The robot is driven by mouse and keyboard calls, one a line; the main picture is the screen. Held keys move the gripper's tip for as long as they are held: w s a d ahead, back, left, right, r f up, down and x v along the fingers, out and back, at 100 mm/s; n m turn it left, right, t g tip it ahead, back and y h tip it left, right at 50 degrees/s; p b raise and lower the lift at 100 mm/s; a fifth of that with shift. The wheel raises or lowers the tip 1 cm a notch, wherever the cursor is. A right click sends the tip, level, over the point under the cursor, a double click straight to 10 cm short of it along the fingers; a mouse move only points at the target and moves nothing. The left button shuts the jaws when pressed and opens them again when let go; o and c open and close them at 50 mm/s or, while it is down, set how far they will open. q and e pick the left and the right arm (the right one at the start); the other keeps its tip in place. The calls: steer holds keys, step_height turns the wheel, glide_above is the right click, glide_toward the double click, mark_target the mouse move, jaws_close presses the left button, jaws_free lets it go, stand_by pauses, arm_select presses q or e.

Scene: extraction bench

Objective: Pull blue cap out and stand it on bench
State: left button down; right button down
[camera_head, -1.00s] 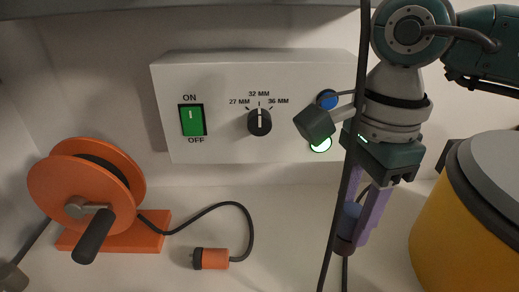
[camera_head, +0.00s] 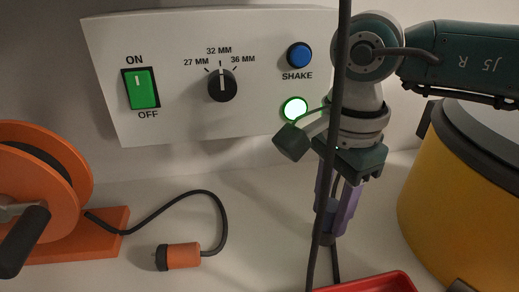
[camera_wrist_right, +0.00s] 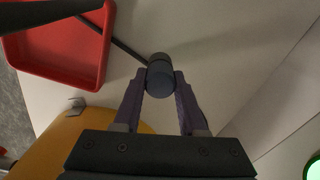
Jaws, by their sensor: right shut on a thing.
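My right gripper (camera_head: 331,222) points down in front of the panel's right side, low over the pale bench (camera_head: 285,215). I cannot tell whether the cap touches the bench. My left gripper is not in view.
A red tray (camera_head: 370,283) lies at the front, with a yellow drum (camera_head: 440,215) at right. A black cable (camera_head: 338,90) crosses before my right arm. An orange reel (camera_head: 75,170) and orange plug (camera_head: 183,256) are left. The panel (camera_head: 185,120) has a lit green button (camera_head: 294,109).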

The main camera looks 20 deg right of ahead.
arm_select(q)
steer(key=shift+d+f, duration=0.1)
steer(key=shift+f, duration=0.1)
arm_select(e)
steer(key=shift+f, duration=0.25)
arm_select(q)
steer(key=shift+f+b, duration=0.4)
arm_select(e)
steer(key=shift+f, duration=0.35)
steer(key=shift+c, duration=1.9)
jaws_free()
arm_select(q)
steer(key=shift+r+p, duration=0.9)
arm_select(e)
step_height(320, 180, up, 10)
